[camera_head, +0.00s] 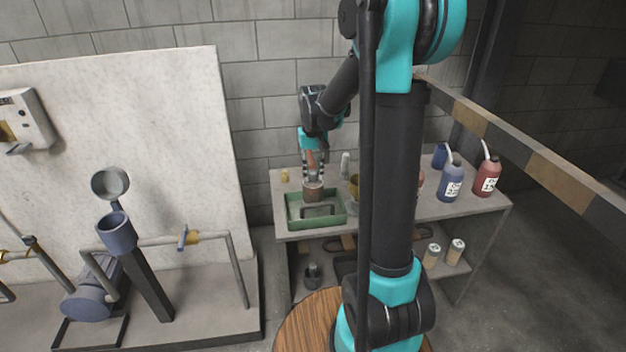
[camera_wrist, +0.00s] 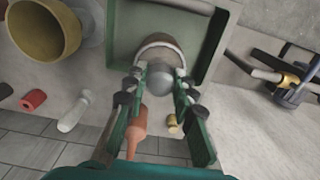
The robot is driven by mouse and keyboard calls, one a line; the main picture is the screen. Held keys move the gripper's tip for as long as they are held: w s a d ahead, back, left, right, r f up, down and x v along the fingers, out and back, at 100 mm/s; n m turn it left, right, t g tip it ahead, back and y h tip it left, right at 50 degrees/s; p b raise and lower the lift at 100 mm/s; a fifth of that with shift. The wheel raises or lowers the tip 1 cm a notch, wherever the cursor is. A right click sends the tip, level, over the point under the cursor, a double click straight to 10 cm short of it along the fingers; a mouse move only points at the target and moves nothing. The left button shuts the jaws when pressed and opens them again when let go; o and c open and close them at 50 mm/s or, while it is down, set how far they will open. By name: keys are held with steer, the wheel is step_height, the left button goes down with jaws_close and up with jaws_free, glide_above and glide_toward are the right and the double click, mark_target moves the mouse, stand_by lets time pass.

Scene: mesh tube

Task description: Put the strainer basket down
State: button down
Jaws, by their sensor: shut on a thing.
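The strainer basket (camera_head: 313,191), a short brownish cylinder with a pale rim, is under my gripper (camera_head: 313,179) at the back part of the green tray (camera_head: 291,216). In the wrist view, the basket (camera_wrist: 157,42) shows beyond my fingers, against the tray (camera_wrist: 205,78). A grey rounded knob (camera_wrist: 160,80) lies between the fingertips of my gripper (camera_wrist: 158,88), which is shut on it. The fingers hide part of the basket. I cannot tell whether its bottom touches the tray floor.
A yellow cup (camera_head: 354,187) stands right of the tray on the workbench. A white bottle (camera_head: 345,163) is behind. Blue (camera_head: 451,182) and red (camera_head: 487,178) jugs stand at the right. In the wrist view, a red cylinder (camera_wrist: 33,99) and an orange-brown object (camera_wrist: 136,130) lie nearby.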

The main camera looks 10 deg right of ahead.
steer(key=shift+f, duration=1.45)
steer(key=c, duration=1.3)
jaws_free()
steer(key=shift+o, duration=0.2)
step_height(320, 180, up, 11)
steer(key=shift+r, duration=0.4)
steer(key=shift+s, duration=0.15)
steer(key=s+d+f+t, duration=0.2)
steer(key=s+f, duration=0.5)
steer(key=s, duration=0.4)
steer(key=s+d+f+t, duration=0.2)
steer(key=s+f, duration=0.5)
steer(key=s, duration=0.4)
steer(key=shift+s+f, duration=0.15)
steer(key=shift+f, duration=0.05)
